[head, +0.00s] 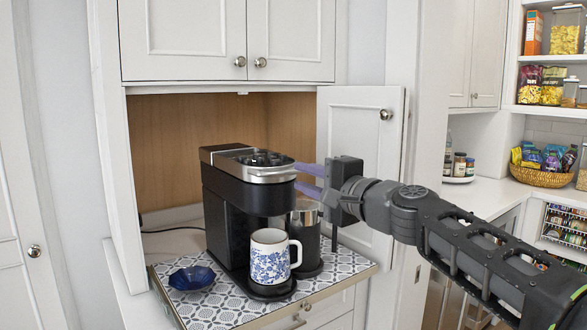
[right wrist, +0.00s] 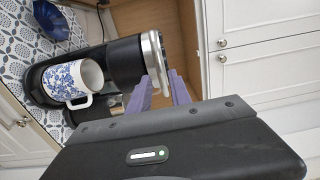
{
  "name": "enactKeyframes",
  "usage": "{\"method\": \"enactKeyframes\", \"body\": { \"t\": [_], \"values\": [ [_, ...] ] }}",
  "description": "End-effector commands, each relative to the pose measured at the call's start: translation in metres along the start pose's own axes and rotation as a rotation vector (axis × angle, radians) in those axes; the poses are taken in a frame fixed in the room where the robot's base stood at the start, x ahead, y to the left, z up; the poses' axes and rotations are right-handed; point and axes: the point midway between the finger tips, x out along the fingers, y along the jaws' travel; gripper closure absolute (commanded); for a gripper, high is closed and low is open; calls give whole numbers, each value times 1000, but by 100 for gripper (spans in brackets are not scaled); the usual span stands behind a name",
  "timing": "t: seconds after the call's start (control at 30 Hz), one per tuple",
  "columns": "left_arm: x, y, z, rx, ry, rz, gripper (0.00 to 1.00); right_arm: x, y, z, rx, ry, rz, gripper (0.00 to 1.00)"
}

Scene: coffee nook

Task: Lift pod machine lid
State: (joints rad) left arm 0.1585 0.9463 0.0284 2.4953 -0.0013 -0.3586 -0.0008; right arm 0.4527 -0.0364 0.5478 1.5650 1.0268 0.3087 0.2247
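The black pod machine (head: 226,210) stands on the patterned mat in the nook. Its lid (head: 258,157), with a silver front band (head: 270,175), lies level on top and looks down. My right gripper (head: 298,178) reaches in from the right, its two purple fingers spread one above the other beside the right end of the silver band. The right wrist view shows the purple fingers (right wrist: 163,88) apart close to the silver band (right wrist: 155,62). Contact cannot be told; nothing is clearly clamped. My left gripper is in neither view.
A blue-and-white mug (head: 268,258) stands on the machine's drip base. A dark canister (head: 306,240) is right behind it. A dark blue bowl (head: 192,278) sits on the patterned mat (head: 215,311) at left. An open cabinet door (head: 362,120) stands behind my right gripper.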

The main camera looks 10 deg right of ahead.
Motion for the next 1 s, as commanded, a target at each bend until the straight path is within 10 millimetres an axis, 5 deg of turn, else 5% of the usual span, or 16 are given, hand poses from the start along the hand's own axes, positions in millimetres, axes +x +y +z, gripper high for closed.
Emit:
{"method": "enactKeyframes", "body": {
  "t": [0.23,0.6,0.9,1.0],
  "values": [
    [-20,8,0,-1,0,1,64,35,-3,1,2,-3,0,75],
    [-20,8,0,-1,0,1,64,42,0,0,-1,0,-1,75],
    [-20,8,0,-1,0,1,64,41,0,0,-1,0,0,99],
    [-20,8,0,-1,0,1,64,41,0,0,-1,0,0,100]
  ]
}}
